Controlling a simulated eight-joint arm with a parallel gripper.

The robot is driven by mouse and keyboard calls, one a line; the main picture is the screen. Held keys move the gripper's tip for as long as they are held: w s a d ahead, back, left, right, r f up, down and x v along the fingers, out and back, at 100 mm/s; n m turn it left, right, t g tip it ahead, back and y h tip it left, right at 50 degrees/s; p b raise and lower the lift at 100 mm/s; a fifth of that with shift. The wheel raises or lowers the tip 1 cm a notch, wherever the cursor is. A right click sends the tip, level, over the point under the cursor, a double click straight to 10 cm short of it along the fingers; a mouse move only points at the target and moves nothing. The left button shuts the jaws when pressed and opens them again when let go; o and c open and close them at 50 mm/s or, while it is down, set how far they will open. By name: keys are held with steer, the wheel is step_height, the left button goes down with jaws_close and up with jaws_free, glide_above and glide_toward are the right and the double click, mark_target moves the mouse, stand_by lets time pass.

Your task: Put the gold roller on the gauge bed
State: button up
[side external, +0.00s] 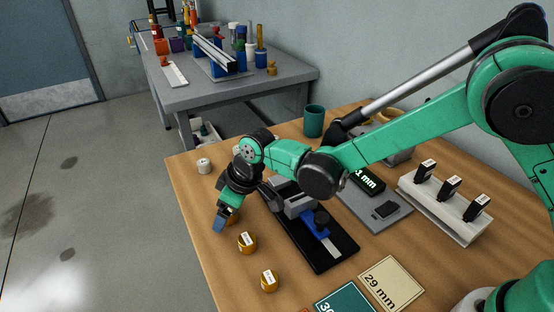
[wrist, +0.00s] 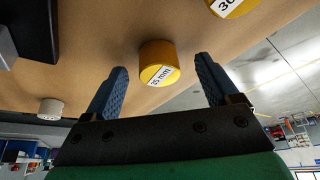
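Several gold rollers stand near the table's front left edge. One gold roller (side external: 246,243) and another (side external: 269,281) show clearly in the side view; a third (side external: 233,216) is partly hidden behind my gripper (side external: 220,222). In the wrist view, a gold roller (wrist: 158,62) labelled "35 mm" lies just beyond and between the fingertips of my gripper (wrist: 160,70). The fingers are apart, with gaps on both sides. A second gold roller (wrist: 232,5) is cut off at top right. The gauge bed (side external: 332,262), black with a grey block and blue slide, is right of my gripper and empty as far as visible.
A display (side external: 368,182) ending in "mm" stands behind the gauge. A white rack (side external: 445,215) with black pieces is at right. Cards (side external: 391,285) lie in front. A white roller (side external: 204,165) and a green cup (side external: 314,121) stand farther back.

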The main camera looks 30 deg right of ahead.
jaws_close()
steer(key=shift+r, duration=0.1)
step_height(320, 180, up, 19)
steer(key=r+m+t+h, duration=0.1)
steer(key=r+m+h, duration=0.15)
steer(key=m, duration=0.65)
glide_above(287, 194)
steer(key=s, duration=0.2)
steer(key=shift+h, duration=0.45)
steer(key=f, duration=2)
steer(key=shift+w+f, duration=0.1)
steer(key=shift+w, duration=0.15)
